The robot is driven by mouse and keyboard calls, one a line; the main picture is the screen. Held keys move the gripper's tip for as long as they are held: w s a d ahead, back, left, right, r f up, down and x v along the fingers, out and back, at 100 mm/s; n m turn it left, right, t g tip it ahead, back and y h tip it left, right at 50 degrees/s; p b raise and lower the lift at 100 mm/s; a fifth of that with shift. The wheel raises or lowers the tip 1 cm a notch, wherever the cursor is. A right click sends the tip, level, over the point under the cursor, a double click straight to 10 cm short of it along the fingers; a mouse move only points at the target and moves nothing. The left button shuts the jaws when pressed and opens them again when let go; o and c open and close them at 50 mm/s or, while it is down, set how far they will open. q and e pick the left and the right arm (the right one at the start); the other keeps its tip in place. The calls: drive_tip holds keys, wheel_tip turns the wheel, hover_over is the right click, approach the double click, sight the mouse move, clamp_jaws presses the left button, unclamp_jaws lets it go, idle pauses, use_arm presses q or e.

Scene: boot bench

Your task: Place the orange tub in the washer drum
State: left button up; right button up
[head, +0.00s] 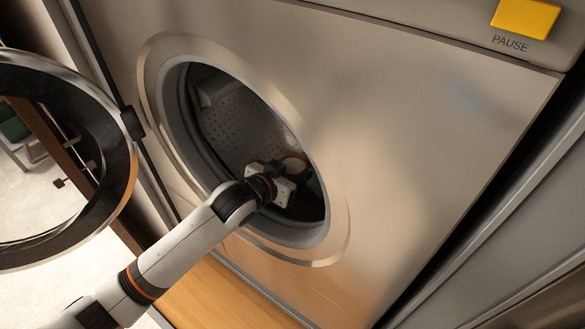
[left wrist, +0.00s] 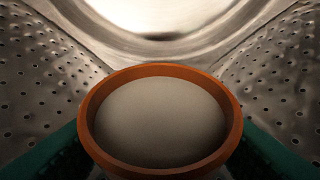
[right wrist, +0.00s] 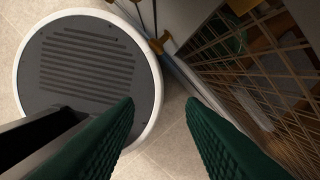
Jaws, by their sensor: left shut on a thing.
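My left gripper (head: 281,181) reaches through the round opening, low and to the right, and is shut on the tub. In the left wrist view the tub (left wrist: 160,72) is large and its rim faces the camera, with green finger pads on both sides. The perforated drum wall (left wrist: 45,85) surrounds it. Whether the tub touches the drum floor is hidden. My right gripper (right wrist: 160,108) is open and empty, away from the washer.
The round washer door (head: 125,190) hangs open at the left of the opening. The washer front (head: 420,130) carries a yellow PAUSE button (head: 526,17). A wire rack (right wrist: 255,75) stands beside my right gripper, above a tiled floor (right wrist: 180,130).

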use_arm(q)
drive_tip(key=shift+s, duration=0.1)
drive_tip(key=shift+f, duration=0.15)
drive_tip(key=o, duration=1)
drive_tip(key=shift+r, duration=0.25)
drive_tip(key=shift+s+a, duration=0.25)
drive_tip(key=b+v, duration=0.2)
drive_tip(key=v, duration=0.9)
drive_tip(key=shift+s+a+r, duration=0.1)
